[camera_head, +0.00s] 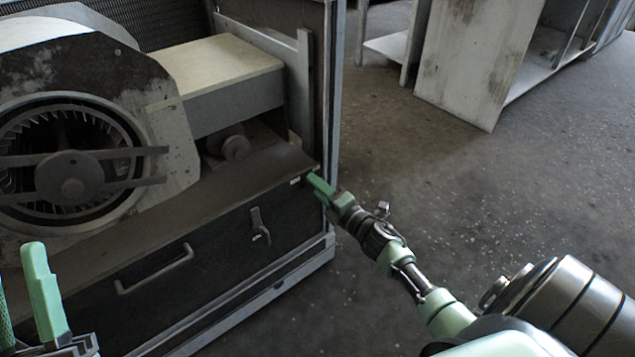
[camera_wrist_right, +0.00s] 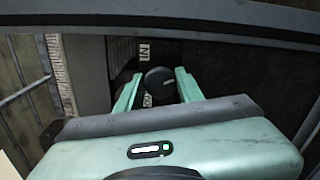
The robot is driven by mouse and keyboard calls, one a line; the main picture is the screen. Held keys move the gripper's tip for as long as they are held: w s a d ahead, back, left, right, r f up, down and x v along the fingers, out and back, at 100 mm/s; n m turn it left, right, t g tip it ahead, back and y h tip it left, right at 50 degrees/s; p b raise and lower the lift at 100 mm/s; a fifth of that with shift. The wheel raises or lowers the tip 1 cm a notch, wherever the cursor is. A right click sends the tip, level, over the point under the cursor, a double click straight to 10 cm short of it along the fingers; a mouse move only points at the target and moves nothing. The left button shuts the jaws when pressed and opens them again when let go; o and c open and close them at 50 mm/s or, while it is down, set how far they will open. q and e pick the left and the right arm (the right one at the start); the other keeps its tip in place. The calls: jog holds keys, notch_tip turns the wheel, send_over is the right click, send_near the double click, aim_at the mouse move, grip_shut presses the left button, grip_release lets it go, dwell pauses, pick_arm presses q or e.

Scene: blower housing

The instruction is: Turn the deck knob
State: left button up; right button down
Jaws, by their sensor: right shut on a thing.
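The deck knob (camera_wrist_right: 158,80) is a dark round knob, seen in the right wrist view between the two green fingers. My right gripper (camera_head: 316,186) is at the right front corner of the brown deck (camera_head: 225,181) in the head view. It is shut on the knob, with one finger on each side of it. In the head view the knob is hidden at the gripper's fingers. My left gripper (camera_head: 20,268) is at the lower left edge of the head view, partly cut off. Its fingers look apart and empty, away from the knob.
The round blower housing (camera_head: 160,112) stands on the deck at left, beside a pale box-shaped duct (camera_head: 232,86). A dark front panel with a handle (camera_head: 155,270) and a latch (camera_head: 260,226) is below. A metal frame post (camera_head: 335,100) rises near the right gripper. Open floor lies to the right.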

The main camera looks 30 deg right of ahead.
pick_arm(q)
jog(key=w+f+g+y+p, duration=0.2)
jog(key=w+f+g, duration=0.4)
jog(key=f, duration=0.4)
jog(key=s+a+f+g+y+p, duration=0.1)
jog(key=s+f+g, duration=0.1)
jog(key=f, duration=0.3)
jog(key=s+a+f+g+y+p, duration=0.1)
jog(key=s+f+g, duration=0.1)
jog(key=f+g, duration=0.3)
jog(key=shift+s+a+f+n, duration=0.15)
jog(key=shift+a+f+n, duration=0.15)
jog(key=shift+f, duration=0.3)
pick_arm(e)
jog(key=shift+f+m, duration=0.2)
jog(key=shift+m, duration=4.6)
pick_arm(q)
jog(key=shift+d, duration=0.1)
pick_arm(e)
jog(key=c, duration=0.9)
grip_release()
pick_arm(q)
jog(key=shift+p, duration=0.3)
